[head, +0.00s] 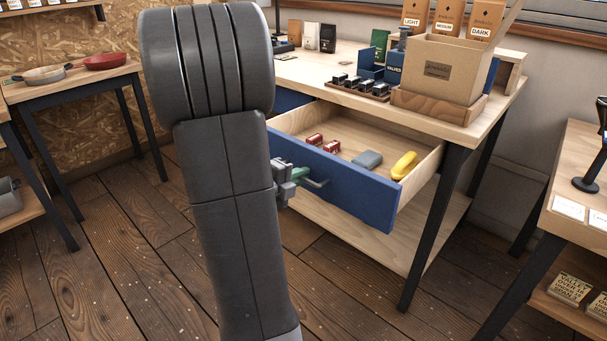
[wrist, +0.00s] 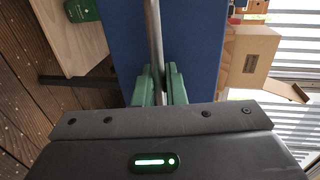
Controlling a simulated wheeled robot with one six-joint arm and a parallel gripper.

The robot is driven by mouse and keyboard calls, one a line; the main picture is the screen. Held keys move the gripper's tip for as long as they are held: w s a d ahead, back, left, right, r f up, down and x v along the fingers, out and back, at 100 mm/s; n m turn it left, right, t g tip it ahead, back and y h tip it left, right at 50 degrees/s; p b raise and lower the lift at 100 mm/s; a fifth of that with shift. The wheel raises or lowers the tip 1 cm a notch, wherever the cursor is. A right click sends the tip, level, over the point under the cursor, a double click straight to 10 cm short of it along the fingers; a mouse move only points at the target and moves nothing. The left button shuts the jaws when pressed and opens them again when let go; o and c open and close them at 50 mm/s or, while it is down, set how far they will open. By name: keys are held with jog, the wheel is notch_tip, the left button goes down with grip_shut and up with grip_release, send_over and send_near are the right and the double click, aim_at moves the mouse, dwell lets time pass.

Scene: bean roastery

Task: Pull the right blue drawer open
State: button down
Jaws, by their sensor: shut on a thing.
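The right blue drawer (head: 350,190) is pulled well out from under the wooden worktable in the head view. Its blue front (wrist: 200,50) fills the middle of the wrist view. A metal bar handle (wrist: 153,35) is fixed across that front. My gripper (wrist: 160,85) has green fingers, shut on the handle from both sides. In the head view my gripper (head: 298,174) is at the drawer front, partly hidden by my arm. Inside the drawer lie two red items (head: 322,142), a grey-blue block (head: 367,160) and a yellow object (head: 404,165).
The worktable (head: 330,65) carries a cardboard box (head: 440,68), a blue holder and several bags. Another blue drawer (head: 288,100) shows partly behind my arm. A side table with pans (head: 105,61) stands left, another table (head: 580,180) right. The wooden floor (head: 330,290) in front is clear.

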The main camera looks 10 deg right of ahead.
jog(key=c, duration=1.6)
grip_release()
jog(key=shift+c, duration=0.2)
jog(key=p+v, duration=0.2)
jog(key=v, duration=1.2)
jog(key=shift+p, duration=0.35)
jog(key=shift+w+d+f, duration=0.1)
jog(key=shift+w+f, duration=0.05)
jog(key=b+x, duration=0.2)
jog(key=x, duration=1.1)
jog(key=shift+w+d+b, duration=0.15)
jog(key=shift+d+b, duration=0.15)
jog(key=shift+b, duration=0.05)
